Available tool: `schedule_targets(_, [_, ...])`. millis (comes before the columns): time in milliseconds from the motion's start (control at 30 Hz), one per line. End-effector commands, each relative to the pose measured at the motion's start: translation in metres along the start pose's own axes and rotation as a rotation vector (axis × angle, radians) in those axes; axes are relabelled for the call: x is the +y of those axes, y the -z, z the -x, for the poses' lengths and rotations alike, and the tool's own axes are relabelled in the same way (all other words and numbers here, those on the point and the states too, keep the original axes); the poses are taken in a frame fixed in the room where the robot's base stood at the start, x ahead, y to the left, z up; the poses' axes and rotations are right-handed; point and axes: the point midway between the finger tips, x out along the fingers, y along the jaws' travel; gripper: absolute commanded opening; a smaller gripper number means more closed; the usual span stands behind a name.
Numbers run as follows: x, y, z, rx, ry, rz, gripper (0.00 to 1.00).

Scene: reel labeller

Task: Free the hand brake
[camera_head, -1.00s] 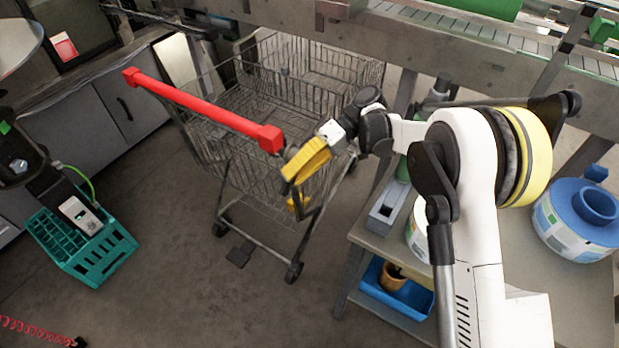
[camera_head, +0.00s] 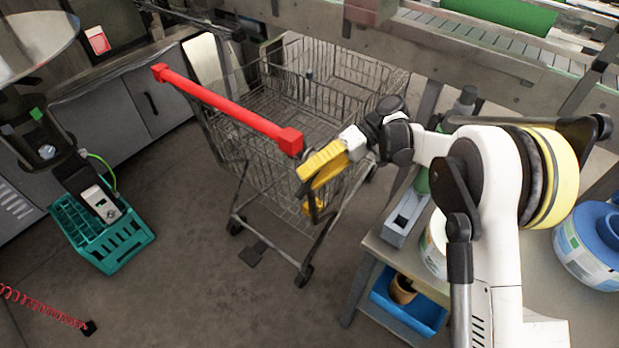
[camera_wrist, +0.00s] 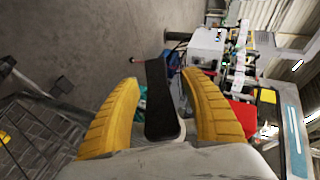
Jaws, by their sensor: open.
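A wire shopping cart (camera_head: 262,105) with a red push handle (camera_head: 225,105) stands left of my arm in the head view. My gripper (camera_head: 308,180) is beside the right end of the handle, its yellow fingers open. In the wrist view, a dark bar with a rounded end (camera_wrist: 160,105) lies between the two spread fingers, with gaps at both sides. It looks like a lever, but I cannot tell for certain that it is the hand brake. In the head view the fingers hide this spot.
A bench (camera_head: 376,243) with a blue bin (camera_head: 408,312) on its lower shelf stands right of the cart. A teal crate (camera_head: 125,245) is at left. A conveyor (camera_head: 480,62) runs behind.

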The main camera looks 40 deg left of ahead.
Motion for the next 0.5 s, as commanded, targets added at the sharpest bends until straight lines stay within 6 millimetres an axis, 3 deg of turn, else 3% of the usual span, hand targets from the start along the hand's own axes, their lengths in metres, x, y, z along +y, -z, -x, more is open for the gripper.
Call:
schedule_targets(233, [-0.037, 0.008, 0.019, 0.0, 0.001, 0.001, 0.53])
schedule_targets(333, [-0.057, 0.012, 0.029, 0.001, 0.004, 0.002, 0.74])
schedule_targets(500, [-0.082, 0.017, 0.04, -0.002, 0.007, 0.004, 0.76])
